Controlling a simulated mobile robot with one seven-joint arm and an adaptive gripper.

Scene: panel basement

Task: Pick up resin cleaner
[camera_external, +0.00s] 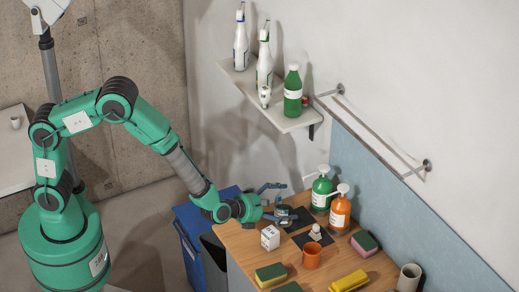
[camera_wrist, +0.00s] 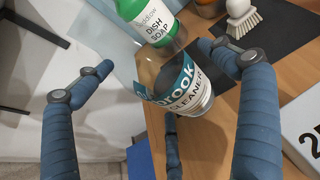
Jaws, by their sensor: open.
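The resin cleaner is a clear, rounded container with a teal-and-white label reading "...brook CLEANER" (camera_wrist: 185,95) in the wrist view. It stands between the spread fingers of my gripper (camera_wrist: 155,58), with a gap visible to the left finger and the right finger close beside it. A third finger shows below it. In the external view my gripper (camera_external: 287,202) is open over the left end of the wooden counter (camera_external: 243,246). The cleaner (camera_external: 284,211) is small and partly covered by the fingers there. I cannot tell whether any finger touches it.
A green dish soap bottle (camera_external: 321,192) and an orange pump bottle (camera_external: 340,212) stand close behind. A white box (camera_external: 270,237), an orange cup (camera_external: 311,256), a brush (camera_external: 315,232) and sponges (camera_external: 271,275) are nearby. A wall shelf (camera_external: 265,103) hangs above.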

